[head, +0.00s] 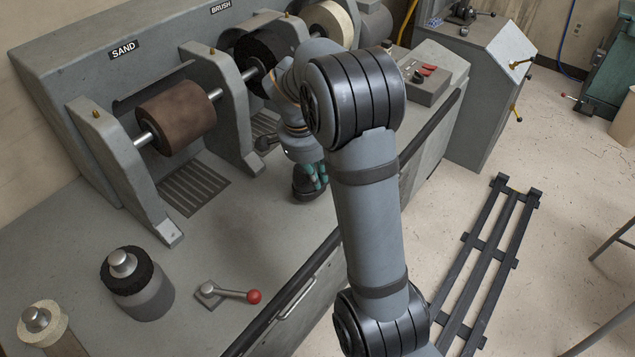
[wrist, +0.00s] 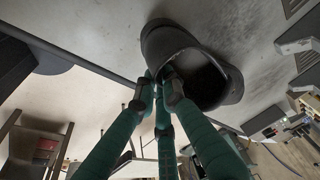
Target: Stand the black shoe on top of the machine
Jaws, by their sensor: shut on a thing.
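The black shoe (wrist: 162,45) fills the upper middle of the wrist view, its dark opening facing the camera. My gripper (wrist: 160,90) has green fingers closed on the shoe's rim. In the head view my gripper (head: 317,175) is low over the grey bench top, near its front edge, and the shoe (head: 302,187) shows as a small dark shape beside the green fingers. My arm partly covers this area. Whether the shoe touches the bench is unclear. A grey machine with SAND and BRUSH labels (head: 70,65) stands along the back of the bench.
A brown sanding roller (head: 177,117) sits left of my gripper. A lever with a red ball (head: 253,296) and a black-topped cylinder (head: 140,285) stand on the front-left bench. A grey control box with red switches (head: 428,80) is at right. A dark slatted rack (head: 484,265) lies on the floor.

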